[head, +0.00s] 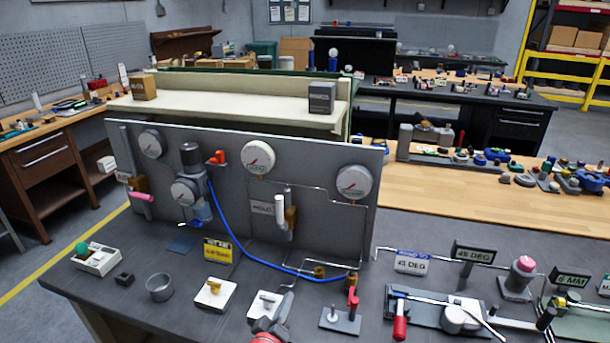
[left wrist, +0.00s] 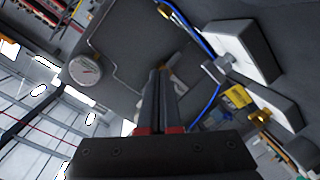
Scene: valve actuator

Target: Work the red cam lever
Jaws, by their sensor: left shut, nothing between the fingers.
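I cannot make out the lever in that view. My right gripper is not in view.
Toggle blocks (head: 214,294) stand left of the gripper. A blue hose (head: 238,243) runs from the gauge panel (head: 325,165) to brass fittings (head: 320,271) behind the lever. A red-handled fixture (head: 400,328) stands to the right. A yellow sign (head: 217,250) stands behind the blocks.

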